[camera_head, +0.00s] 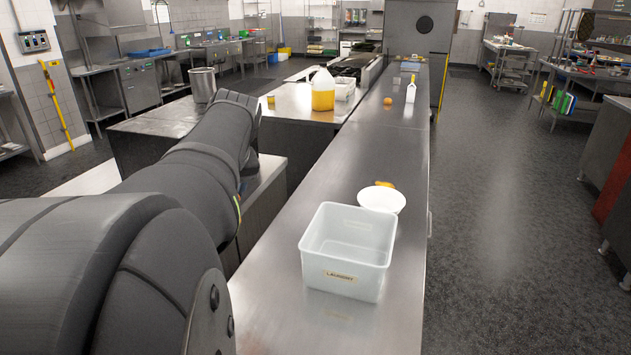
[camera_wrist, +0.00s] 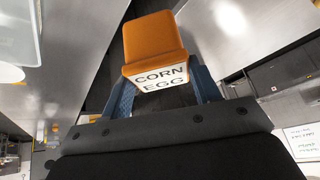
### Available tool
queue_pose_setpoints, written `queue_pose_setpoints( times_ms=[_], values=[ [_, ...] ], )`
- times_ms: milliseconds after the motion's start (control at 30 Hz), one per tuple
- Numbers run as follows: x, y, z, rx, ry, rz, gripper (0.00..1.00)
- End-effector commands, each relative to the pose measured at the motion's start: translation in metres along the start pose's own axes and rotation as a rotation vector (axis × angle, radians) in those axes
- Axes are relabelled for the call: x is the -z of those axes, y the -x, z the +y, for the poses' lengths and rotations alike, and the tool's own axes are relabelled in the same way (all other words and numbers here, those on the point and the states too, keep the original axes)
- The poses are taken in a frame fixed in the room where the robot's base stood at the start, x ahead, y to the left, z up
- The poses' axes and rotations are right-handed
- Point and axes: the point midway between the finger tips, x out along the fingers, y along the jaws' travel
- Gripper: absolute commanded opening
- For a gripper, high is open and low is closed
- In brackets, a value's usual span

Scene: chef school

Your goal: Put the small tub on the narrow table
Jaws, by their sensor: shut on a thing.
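In the wrist view, my gripper (camera_wrist: 163,84) is shut on a small orange tub (camera_wrist: 152,38) with a white label reading "CORN EGG". The tub sits between the two blue fingers, and a dark gap between steel surfaces shows behind it. In the head view, my arm reaches forward on the left; the gripper and the held tub are hidden there. A long narrow steel table (camera_head: 385,135) runs away from me through the middle.
On the long table stand a clear square container (camera_head: 345,277), a white bowl (camera_head: 381,199) with an orange item behind it, and farther off an orange ball-like item (camera_head: 388,101) and a white bottle (camera_head: 411,91). The table's middle stretch is clear. A yellow-filled jug (camera_head: 323,95) stands on the left counter.

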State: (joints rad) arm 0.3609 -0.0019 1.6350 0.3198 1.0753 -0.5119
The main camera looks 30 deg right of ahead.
Motion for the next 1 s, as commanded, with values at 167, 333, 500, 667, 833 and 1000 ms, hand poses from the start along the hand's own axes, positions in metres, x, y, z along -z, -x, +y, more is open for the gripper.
queue_pose_setpoints(
  times_ms=[167, 333, 500, 667, 833, 1000],
  values=[
    [-0.046, 0.026, 0.041, -0.054, -0.082, 0.012, 0.14],
    [-0.091, 0.047, 0.067, -0.102, -0.153, 0.021, 0.14],
    [-0.137, 0.065, 0.085, -0.15, -0.223, 0.03, 0.14],
    [-0.179, 0.079, 0.093, -0.194, -0.289, 0.039, 0.14],
    [-0.218, 0.089, 0.096, -0.238, -0.35, 0.047, 0.14],
    [-0.244, 0.086, 0.095, -0.258, -0.387, 0.05, 0.14]
  ],
)
